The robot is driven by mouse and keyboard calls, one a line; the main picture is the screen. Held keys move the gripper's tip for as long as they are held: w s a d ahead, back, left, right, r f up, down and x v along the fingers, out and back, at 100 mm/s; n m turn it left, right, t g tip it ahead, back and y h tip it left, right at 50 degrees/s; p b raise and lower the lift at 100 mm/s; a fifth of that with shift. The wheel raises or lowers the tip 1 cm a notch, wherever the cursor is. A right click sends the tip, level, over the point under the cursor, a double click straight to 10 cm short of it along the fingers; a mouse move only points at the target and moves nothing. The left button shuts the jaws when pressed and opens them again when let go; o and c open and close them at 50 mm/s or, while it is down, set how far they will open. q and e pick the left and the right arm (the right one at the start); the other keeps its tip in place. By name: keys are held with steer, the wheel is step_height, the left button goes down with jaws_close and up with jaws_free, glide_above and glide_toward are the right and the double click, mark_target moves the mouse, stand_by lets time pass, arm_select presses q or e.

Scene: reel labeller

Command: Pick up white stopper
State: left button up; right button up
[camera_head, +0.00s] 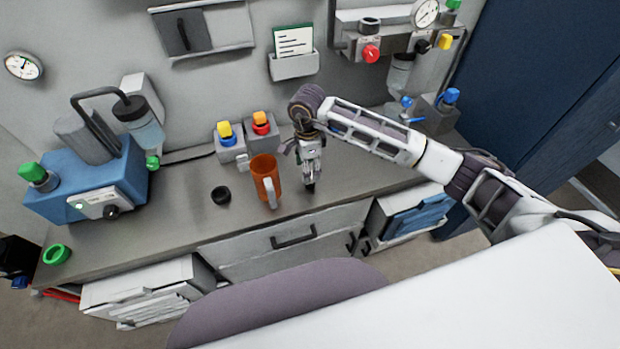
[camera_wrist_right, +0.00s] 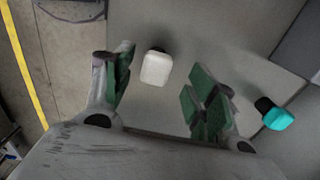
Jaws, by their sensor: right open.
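The white stopper (camera_wrist_right: 156,68) is a small rounded white block on the grey counter in the right wrist view. It lies ahead of the gap between my right gripper's fingers, closer to the left finger. My right gripper (camera_wrist_right: 168,95) is open and empty, its green-padded fingers apart. In the head view my right gripper (camera_head: 310,172) points down low over the counter, just right of the orange mug. I cannot make out the stopper there; the gripper may hide it. My left gripper is not in view.
An orange mug (camera_head: 264,180) stands close left of my right gripper. Yellow and red-topped blocks (camera_head: 262,130) stand behind it. A black ring (camera_head: 221,195) lies further left. A teal-capped item (camera_wrist_right: 276,115) is right of the fingers in the wrist view.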

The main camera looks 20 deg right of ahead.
steer(key=shift+f, duration=0.4)
steer(key=shift+f, duration=0.1)
steer(key=shift+s+d+f+p, duration=0.15)
steer(key=shift+f+p, duration=0.15)
steer(key=shift+f, duration=0.25)
steer(key=shift+d+f+p, duration=0.1)
steer(key=shift+f+p, duration=0.15)
steer(key=shift+f, duration=1.7)
steer(key=shift+d, duration=0.1)
steer(key=shift+c, duration=0.2)
steer(key=c, duration=1.1)
